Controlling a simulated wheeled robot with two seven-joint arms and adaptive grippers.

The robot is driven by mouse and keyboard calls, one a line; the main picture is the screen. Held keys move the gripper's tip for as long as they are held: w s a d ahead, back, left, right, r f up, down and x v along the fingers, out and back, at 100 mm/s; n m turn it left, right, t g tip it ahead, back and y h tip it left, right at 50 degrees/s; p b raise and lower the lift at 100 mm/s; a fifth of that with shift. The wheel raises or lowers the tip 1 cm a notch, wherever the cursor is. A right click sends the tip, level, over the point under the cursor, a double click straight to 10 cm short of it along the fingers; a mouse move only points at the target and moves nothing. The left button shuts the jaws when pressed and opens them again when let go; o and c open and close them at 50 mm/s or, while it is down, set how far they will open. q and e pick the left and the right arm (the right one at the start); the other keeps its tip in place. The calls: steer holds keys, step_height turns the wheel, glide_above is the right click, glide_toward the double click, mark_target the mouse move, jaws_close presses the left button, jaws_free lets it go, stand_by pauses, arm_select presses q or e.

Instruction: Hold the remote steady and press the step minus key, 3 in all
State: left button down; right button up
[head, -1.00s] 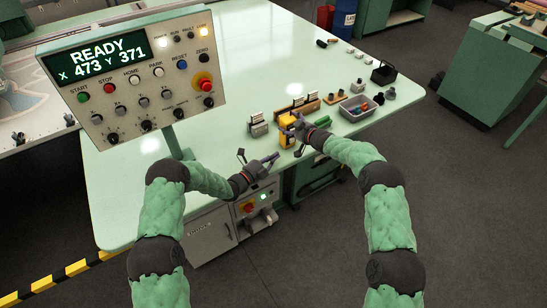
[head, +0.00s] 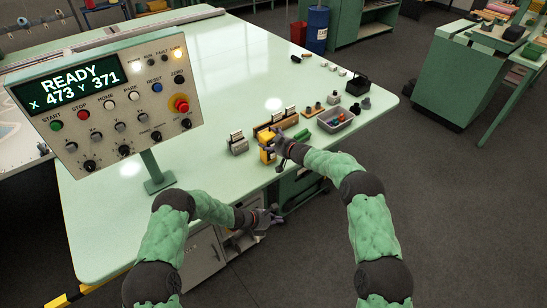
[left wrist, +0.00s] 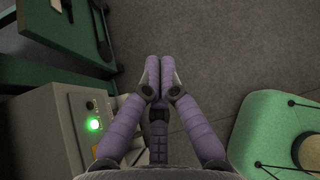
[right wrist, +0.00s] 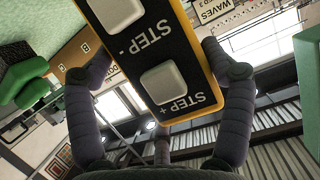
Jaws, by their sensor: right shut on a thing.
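In the right wrist view the remote (right wrist: 188,106) fills the upper middle, with a black face and two pale keys. The step minus key (right wrist: 116,10) is cut by the top edge; the step plus key (right wrist: 162,82) is nearer. My right gripper (head: 276,146) is shut on the remote, a finger on each side. My left gripper (head: 274,216) is beyond the table's front edge, apart from the remote. Its fingers (left wrist: 159,62) are together and empty over the floor.
The control panel (head: 105,90) on a post at left reads READY, X 473 Y 371. The table's middle (head: 205,110) is clear.

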arm_select(q)
steer(key=a+f+m+y, duration=0.4)
steer(key=f+m+y, duration=0.2)
steer(key=f+m, duration=0.5)
steer(key=w+a+r+m+t+y, duration=0.35)
steer(key=w+m, duration=0.25)
steer(key=m, duration=1)
steer(key=w+d+r+m+t+h, duration=0.1)
steer(key=d+r+m+t, duration=0.5)
steer(key=r+m, duration=0.5)
steer(key=w+d+r+m+t, duration=0.2)
steer(key=d+r+m+t, duration=0.5)
steer(key=r+m+t, duration=0.2)
step_height(320, 180, up, 4)
steer(key=shift+w+d+r+m+h, duration=0.15)
steer(key=shift+d+m+h, duration=0.2)
steer(key=shift+m, duration=0.85)
